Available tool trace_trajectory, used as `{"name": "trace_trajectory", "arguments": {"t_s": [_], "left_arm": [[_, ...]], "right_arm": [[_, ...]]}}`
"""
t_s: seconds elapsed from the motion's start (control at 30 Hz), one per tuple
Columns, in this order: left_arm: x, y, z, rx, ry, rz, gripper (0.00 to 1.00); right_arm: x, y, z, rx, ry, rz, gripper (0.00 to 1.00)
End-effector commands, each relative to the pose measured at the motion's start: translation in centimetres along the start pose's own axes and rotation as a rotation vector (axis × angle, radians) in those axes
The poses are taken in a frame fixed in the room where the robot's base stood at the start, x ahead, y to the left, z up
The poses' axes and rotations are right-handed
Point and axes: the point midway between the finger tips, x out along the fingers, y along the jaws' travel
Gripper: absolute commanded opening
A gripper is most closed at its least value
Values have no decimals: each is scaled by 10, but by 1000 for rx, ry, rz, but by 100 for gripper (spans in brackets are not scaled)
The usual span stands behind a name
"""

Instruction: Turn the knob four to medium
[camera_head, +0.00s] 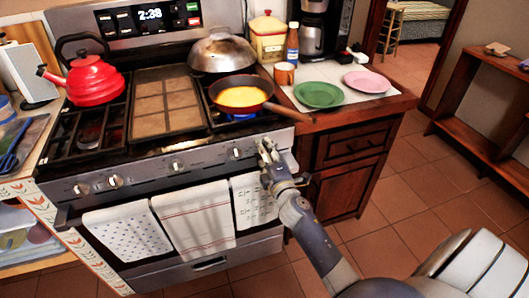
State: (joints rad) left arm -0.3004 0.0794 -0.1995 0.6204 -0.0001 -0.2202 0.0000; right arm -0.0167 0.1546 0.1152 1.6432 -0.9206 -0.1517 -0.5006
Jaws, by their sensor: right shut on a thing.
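The stove's front panel (150,174) carries a row of knobs. From the left, I see two close together, the first knob (82,189) and the second knob (115,181), then a middle knob (176,167) and another knob (237,153) further right. My right gripper (265,148) is at the right end of the panel, shut on the rightmost knob, which its fingers mostly hide. I cannot read the knob's setting. A blue flame (241,117) shows under the frying pan (240,95). My left gripper is not in view.
The pan's handle (281,111) sticks out just above my right gripper. Towels (195,218) hang on the oven handle below the knobs. A red kettle (93,80) and a domed lid (216,50) are on the stove. The tiled floor (405,190) on the right is clear.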

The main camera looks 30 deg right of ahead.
Motion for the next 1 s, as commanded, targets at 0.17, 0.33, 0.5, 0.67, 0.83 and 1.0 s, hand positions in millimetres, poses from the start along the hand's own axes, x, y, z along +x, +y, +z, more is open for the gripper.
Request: {"name": "trace_trajectory", "arguments": {"t_s": [0.17,0.33,0.5,0.67,0.83,1.0], "left_arm": [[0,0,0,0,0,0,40],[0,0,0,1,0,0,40],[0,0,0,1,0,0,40],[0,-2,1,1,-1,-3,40],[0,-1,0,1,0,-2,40],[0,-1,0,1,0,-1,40]], "right_arm": [[0,0,-1,1,1,0,15],[0,0,-1,1,1,-1,55],[0,0,0,2,1,-1,55],[-2,0,0,2,0,-1,55],[-19,-1,0,2,1,-2,55],[-52,-2,-1,3,1,-3,55]]}}
